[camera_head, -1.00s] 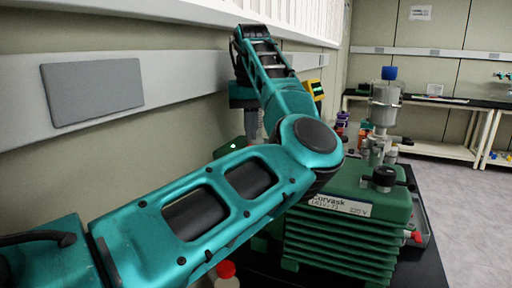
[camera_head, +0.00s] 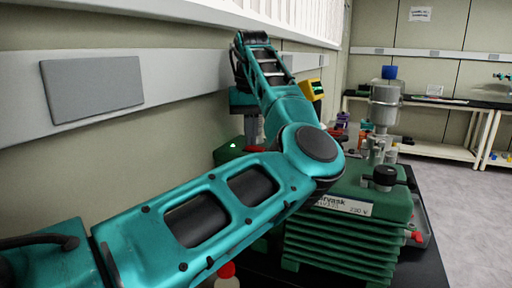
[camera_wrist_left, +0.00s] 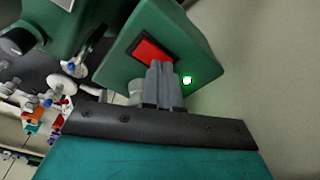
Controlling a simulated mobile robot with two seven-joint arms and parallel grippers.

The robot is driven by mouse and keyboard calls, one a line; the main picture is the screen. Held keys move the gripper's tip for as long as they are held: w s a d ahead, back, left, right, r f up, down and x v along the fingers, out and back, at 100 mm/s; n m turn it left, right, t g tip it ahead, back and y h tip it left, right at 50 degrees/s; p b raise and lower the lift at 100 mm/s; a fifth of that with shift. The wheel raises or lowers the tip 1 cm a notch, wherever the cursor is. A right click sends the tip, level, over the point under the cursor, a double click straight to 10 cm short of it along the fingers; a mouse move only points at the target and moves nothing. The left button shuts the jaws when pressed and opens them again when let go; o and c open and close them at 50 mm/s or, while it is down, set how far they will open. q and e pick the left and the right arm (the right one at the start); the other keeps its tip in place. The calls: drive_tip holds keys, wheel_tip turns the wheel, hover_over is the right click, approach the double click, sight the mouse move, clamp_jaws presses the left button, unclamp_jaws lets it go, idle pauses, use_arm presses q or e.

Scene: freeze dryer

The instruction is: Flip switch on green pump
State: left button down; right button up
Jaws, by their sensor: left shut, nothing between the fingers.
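The green pump (camera_head: 345,236) stands on a black bench, with a label reading "230 V" on its top edge. Its switch is a red rocker (camera_wrist_left: 154,50) on a green face, also seen as a red strip in the head view (camera_head: 257,149). A small green light (camera_wrist_left: 187,80) glows beside it, also visible in the head view (camera_head: 233,146). My left gripper (camera_wrist_left: 160,66) is shut and empty, its fingertips at the rocker's lower edge and covering part of it. I cannot tell whether they touch. My right gripper is not in view.
A grey metal cylinder with a blue cap (camera_head: 385,105) rises behind the pump. A red-capped bottle (camera_head: 227,272) stands below my left arm. The wall with its grey rail (camera_head: 180,85) runs close along the left. Open floor (camera_head: 470,205) lies to the right.

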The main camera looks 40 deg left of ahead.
use_arm(q)
drive_tip(key=shift+r+p, duration=0.85)
drive_tip(key=shift+r, duration=2.6)
drive_tip(key=shift+f, duration=0.1)
